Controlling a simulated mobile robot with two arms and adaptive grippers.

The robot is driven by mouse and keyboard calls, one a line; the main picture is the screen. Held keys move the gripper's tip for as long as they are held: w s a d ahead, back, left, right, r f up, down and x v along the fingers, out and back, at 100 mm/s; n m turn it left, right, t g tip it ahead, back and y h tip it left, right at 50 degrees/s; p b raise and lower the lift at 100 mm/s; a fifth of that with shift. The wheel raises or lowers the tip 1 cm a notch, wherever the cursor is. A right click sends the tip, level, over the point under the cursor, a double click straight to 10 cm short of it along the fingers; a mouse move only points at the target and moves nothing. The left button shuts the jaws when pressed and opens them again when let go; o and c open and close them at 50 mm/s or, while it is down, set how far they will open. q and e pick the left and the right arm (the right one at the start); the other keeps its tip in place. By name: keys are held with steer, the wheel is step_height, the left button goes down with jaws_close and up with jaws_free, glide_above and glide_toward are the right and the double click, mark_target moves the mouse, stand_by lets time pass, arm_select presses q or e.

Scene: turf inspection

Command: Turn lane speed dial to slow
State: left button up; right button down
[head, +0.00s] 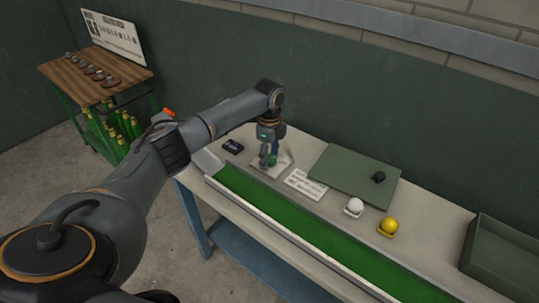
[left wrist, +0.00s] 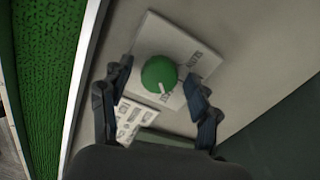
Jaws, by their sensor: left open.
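In the left wrist view the mark points down and slightly right. In the head view the plate (head: 284,169) lies on the bench, and the green knob (head: 272,160) is partly hidden by my gripper. My left gripper (head: 268,158) points down over it. In the left wrist view the open fingers (left wrist: 159,76) stand on either side of the knob, with gaps visible. My right gripper is not in view.
A green turf lane (head: 300,233) runs along the bench front. A printed card (head: 305,184), a green mat (head: 345,172) with a black knob-like object (head: 379,177), a white ball (head: 354,206) and a yellow ball (head: 389,225) lie to the right. A small dark box (head: 233,146) sits left.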

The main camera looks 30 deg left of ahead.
arm_select(q)
steer(key=shift+c, duration=0.5)
steer(key=c, duration=1.1)
steer(key=shift+o, duration=0.2)
steer(key=shift+s+r+n+p, duration=0.1)
steer(key=shift+r+n+p, duration=0.1)
steer(key=shift+n+p, duration=0.75)
steer(key=n+p, duration=0.3)
steer(key=shift+p, duration=0.35)
steer(key=n+p, duration=0.2)
steer(key=n, duration=0.1)
steer(key=n+p, duration=0.3)
steer(key=n, duration=0.2)
steer(key=shift+d, duration=0.1)
steer(key=n+p, duration=0.2)
steer(key=n, duration=0.3)
steer(key=shift+f, duration=0.2)
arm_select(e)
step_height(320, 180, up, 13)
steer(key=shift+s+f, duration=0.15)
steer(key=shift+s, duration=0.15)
